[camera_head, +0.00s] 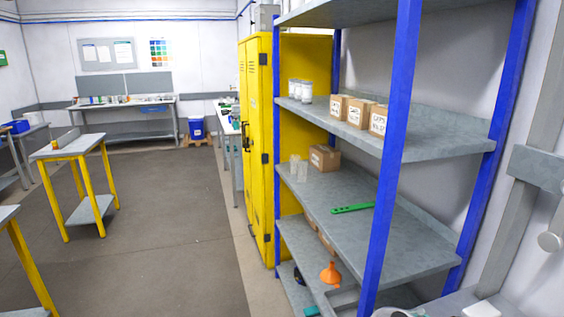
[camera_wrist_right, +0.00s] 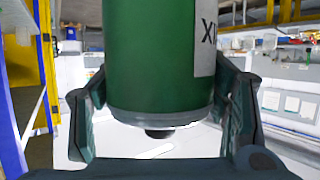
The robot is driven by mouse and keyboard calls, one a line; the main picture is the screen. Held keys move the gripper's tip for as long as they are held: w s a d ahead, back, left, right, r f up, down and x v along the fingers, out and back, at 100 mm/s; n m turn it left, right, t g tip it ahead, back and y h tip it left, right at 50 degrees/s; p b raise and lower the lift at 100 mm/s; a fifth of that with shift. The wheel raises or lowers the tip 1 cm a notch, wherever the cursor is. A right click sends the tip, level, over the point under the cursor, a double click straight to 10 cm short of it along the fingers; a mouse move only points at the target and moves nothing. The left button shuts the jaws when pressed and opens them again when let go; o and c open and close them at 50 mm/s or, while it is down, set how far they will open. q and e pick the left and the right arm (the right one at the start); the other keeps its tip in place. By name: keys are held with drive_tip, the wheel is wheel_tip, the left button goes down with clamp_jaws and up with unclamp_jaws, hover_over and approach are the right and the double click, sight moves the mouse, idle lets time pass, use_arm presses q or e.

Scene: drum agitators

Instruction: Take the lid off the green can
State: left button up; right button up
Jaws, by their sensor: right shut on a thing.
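The green can (camera_wrist_right: 150,60) fills the middle of the right wrist view. It has a white label (camera_wrist_right: 205,40) on its side with dark lettering, partly cut off. A pale metal rim and a small dark knob (camera_wrist_right: 159,133) show at its lower end in the picture; I cannot tell whether this is the lid. My right gripper (camera_wrist_right: 160,100) is shut on the can, with one dark finger on each side. The can's other end is outside the picture. The can and both grippers are out of the head view.
In the head view, a grey shelf unit with blue posts (camera_head: 387,160) stands close on the right, holding small boxes (camera_head: 357,112), a green tool (camera_head: 352,208) and an orange funnel (camera_head: 330,273). A yellow cabinet (camera_head: 262,140) stands behind it. The floor (camera_head: 150,220) in the middle is clear.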

drive_tip(key=f, duration=0.1)
drive_tip(key=s+f, duration=0.1)
drive_tip(key=f, duration=0.1)
drive_tip(key=s+f, duration=0.1)
drive_tip(key=shift+s+d+f, duration=0.1)
drive_tip(key=shift+d+f, duration=0.05)
drive_tip(key=shift+d, duration=0.1)
drive_tip(key=shift+s+f, duration=0.1)
drive_tip(key=shift+f, duration=0.2)
drive_tip(key=shift+a, duration=0.1)
